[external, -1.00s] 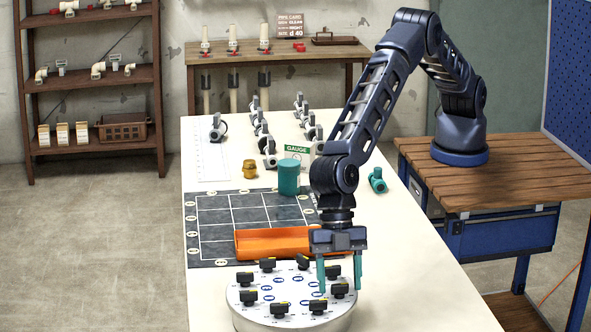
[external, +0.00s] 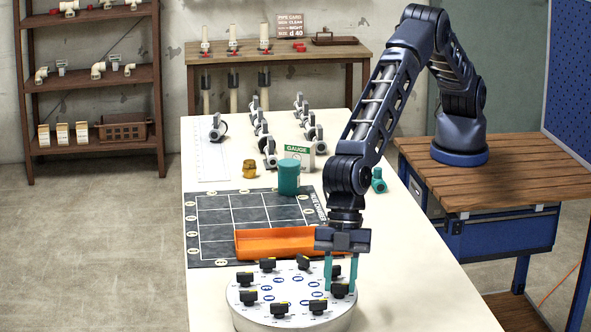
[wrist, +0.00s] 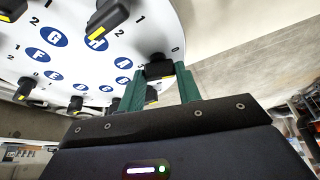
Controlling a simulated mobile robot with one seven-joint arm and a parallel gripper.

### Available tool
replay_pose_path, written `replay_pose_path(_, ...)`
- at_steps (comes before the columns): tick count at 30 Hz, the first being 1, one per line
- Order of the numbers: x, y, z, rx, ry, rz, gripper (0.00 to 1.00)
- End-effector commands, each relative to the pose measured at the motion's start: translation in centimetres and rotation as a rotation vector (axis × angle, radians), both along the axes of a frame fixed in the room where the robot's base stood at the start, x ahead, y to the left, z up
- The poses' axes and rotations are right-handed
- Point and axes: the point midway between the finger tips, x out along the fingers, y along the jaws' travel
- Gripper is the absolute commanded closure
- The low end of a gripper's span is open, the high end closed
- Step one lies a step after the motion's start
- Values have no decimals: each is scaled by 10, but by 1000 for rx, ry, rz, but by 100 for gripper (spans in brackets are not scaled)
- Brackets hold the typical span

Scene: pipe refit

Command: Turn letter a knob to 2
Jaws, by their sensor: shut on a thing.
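A round white dial plate (external: 285,318) stands at the table's near end, with a ring of black knobs and blue oval letter labels. My gripper (external: 341,288) points down at its right side. Its two green fingers are shut on a black knob (external: 340,291) on the plate's right. Which number the mark points at is unclear.
Neighbouring knobs stand close by, one (external: 334,271) just behind the held knob and another (external: 318,306) in front. An orange tray (external: 275,243) lies behind the dial. A teal cylinder (external: 288,178) stands farther back.

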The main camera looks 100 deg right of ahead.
Motion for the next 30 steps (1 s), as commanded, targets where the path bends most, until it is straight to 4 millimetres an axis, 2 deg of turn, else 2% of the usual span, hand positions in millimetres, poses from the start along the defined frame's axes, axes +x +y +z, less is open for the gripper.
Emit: replay_pose_path(30,-5,5,-1,-2,-2,-964,89)
